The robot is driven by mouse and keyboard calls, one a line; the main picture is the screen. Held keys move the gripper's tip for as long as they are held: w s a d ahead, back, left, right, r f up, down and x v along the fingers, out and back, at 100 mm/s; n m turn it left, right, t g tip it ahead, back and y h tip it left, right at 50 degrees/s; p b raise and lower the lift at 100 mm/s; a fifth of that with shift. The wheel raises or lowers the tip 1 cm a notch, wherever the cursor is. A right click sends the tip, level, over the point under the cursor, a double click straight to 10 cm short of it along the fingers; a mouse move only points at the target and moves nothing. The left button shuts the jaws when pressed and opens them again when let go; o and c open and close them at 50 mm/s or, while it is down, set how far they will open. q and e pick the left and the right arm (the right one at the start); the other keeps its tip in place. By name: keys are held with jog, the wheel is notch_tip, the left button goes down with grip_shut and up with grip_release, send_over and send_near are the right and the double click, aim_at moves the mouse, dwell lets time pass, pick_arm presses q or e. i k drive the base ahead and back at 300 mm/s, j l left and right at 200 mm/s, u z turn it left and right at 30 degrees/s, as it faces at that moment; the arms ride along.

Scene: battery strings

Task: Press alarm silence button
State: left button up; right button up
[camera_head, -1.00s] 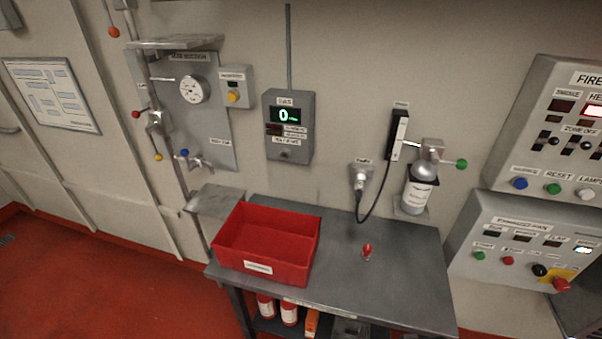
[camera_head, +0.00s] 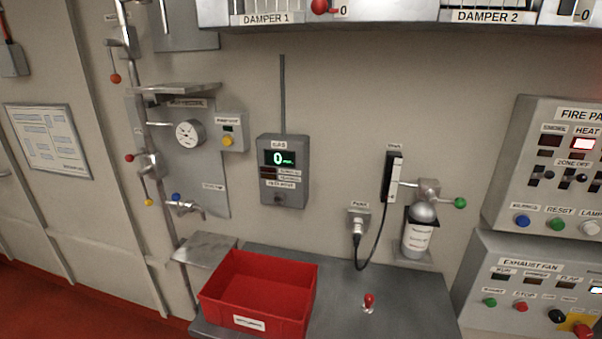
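The fire panel (camera_head: 512,165) is a grey box on the wall at the right, cut off by the picture's right edge. A blue button (camera_head: 522,221) sits at the left of its bottom row; the label above it is too small to read surely. A green button (camera_head: 557,224) labelled RESET and a white button (camera_head: 590,228) under a LAMP label stand to its right. The HEAT window (camera_head: 585,144) is lit; the smoke window (camera_head: 551,141) beside it is dark. Neither of my grippers is in view.
The exhaust fan box (camera_head: 480,275) is below the fire panel. A grey bench (camera_head: 400,305) holds a red bin (camera_head: 257,293) and a small red-tipped switch (camera_head: 369,302). A bottle (camera_head: 417,236) and valve stand out from the wall. Damper boxes (camera_head: 360,12) overhang at the top.

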aim_at(522, 221)
jog(key=z, duration=1.7)
